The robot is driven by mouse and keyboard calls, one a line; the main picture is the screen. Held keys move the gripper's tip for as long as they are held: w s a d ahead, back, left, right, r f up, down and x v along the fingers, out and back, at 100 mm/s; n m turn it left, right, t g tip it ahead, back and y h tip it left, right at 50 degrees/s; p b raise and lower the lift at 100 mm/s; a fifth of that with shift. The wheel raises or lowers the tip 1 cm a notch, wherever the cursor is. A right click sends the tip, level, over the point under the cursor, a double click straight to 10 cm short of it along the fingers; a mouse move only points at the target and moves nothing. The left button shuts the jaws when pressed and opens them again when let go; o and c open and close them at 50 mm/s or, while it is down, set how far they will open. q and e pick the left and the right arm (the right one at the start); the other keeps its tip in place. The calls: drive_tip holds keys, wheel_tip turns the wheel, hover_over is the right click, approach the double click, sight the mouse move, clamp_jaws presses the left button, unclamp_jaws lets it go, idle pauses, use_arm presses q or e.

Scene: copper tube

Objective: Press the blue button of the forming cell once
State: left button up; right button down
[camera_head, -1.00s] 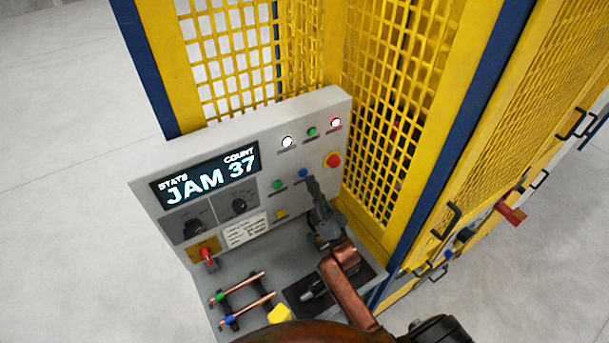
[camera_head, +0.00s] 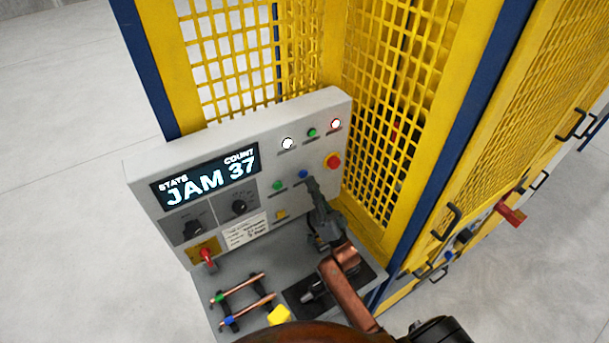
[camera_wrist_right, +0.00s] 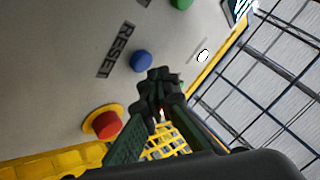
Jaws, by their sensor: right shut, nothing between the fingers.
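The blue button (camera_head: 303,174) is on the upright grey panel of the forming cell, right of a green button (camera_head: 277,185). In the right wrist view the blue button (camera_wrist_right: 141,61) lies beside the word RESET, just beyond my fingertips. My right gripper (camera_head: 311,184) is shut and empty, its tips pointing up at the panel just below and right of the blue button. My left gripper is out of view.
A red stop button (camera_head: 333,161) on a yellow base is close by on the right. The display (camera_head: 207,176) reads JAM 37. A red-handled switch (camera_head: 207,257) and a rack with copper tubes (camera_head: 243,290) are lower left. Yellow mesh fencing (camera_head: 385,110) stands behind and right.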

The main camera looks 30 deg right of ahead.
drive_tip(key=shift+w, duration=0.1)
idle(0.3)
drive_tip(key=shift+w, duration=0.35)
drive_tip(key=shift+w+b, duration=0.3)
drive_tip(key=shift+w, duration=0.05)
idle(0.6)
drive_tip(key=shift+s, duration=0.8)
drive_tip(key=shift+p, duration=0.3)
drive_tip(key=s+p, duration=0.1)
drive_tip(key=s, duration=0.4)
drive_tip(key=shift+d, duration=0.2)
idle(0.7)
